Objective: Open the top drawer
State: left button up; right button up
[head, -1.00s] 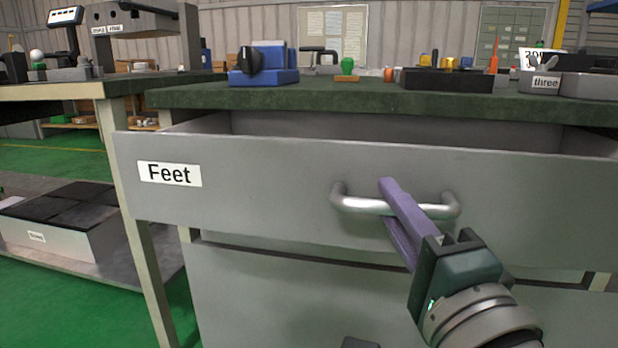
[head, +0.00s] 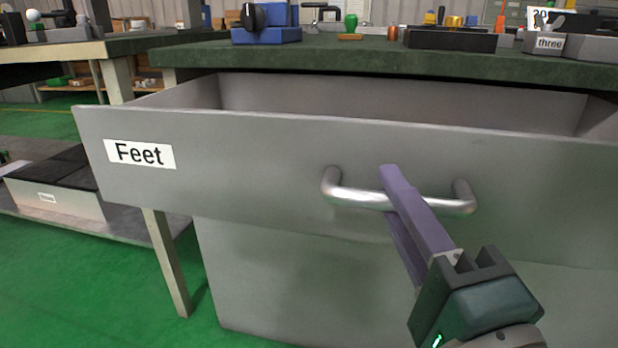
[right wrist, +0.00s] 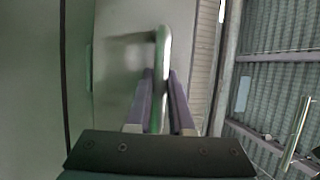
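The top drawer (head: 250,165), grey with a "Feet" label (head: 140,154), is pulled out from under the green bench top. Its interior shows as a gap behind the front panel. The curved metal handle (head: 350,197) is on the drawer front. My right gripper (head: 395,205) has its purple fingers on either side of the handle bar, shut on it. In the right wrist view the handle (right wrist: 163,60) runs between the two fingers. My left gripper is not in view.
A grey panel lies below the drawer. A second table (head: 120,45) stands at left, with green floor (head: 70,270) below.

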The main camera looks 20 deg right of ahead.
jog(key=o, duration=0.4)
jog(key=shift+o, duration=0.2)
jog(key=v, duration=1)
jog(key=shift+p, duration=0.3)
